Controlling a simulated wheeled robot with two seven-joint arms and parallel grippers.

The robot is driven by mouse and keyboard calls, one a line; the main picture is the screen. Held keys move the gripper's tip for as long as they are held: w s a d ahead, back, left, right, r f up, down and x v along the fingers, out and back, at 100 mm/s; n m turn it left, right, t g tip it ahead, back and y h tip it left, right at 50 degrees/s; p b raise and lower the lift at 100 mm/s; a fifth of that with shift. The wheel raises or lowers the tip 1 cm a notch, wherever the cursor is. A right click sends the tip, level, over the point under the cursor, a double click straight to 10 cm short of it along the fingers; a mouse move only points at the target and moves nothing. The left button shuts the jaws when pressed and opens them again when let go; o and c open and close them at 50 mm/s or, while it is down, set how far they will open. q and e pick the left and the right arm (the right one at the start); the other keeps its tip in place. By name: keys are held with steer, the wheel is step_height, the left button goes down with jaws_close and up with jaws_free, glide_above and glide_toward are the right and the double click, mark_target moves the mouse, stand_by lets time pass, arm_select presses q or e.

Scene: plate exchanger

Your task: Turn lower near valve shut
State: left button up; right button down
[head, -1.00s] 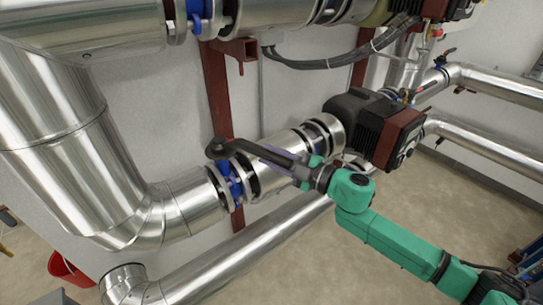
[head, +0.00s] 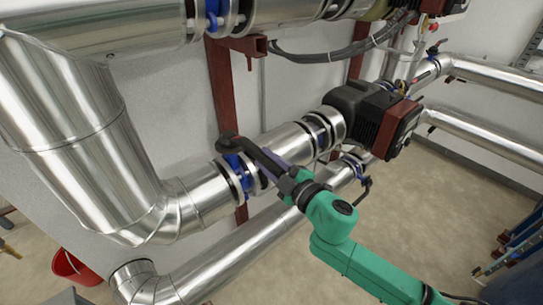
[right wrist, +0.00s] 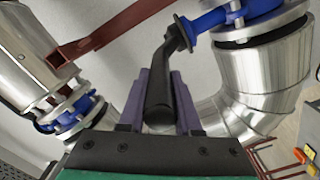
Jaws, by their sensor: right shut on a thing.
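The lower near valve (head: 236,168) has a blue body between metal flanges in the silver pipe, left of centre in the head view. Its black lever handle (head: 247,147) runs from the valve's top down to the right, slanting across the pipe. My right gripper (head: 276,160), with purple fingers on a green arm, is shut on the handle. In the right wrist view the handle (right wrist: 160,95) lies lengthwise between both fingers, and the blue valve (right wrist: 212,20) is at the top right. My left gripper is not in view.
A black and dark red pump (head: 375,118) sits on the pipe to the right. Another blue valve (head: 352,163) with a black handle is on the lower pipe behind my arm. A dark red post (head: 224,95) stands behind. A red bucket (head: 70,265) is at lower left.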

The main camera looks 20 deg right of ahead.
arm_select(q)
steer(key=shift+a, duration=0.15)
arm_select(e)
steer(key=shift+a+f, duration=0.1)
steer(key=c, duration=0.7)
jaws_free()
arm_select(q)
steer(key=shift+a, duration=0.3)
arm_select(e)
steer(key=shift+o, duration=0.4)
steer(key=shift+a, duration=0.15)
steer(key=shift+s, duration=0.1)
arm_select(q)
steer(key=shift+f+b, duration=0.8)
arm_select(e)
steer(key=v, duration=1.4)
steer(key=shift+s, duration=0.25)
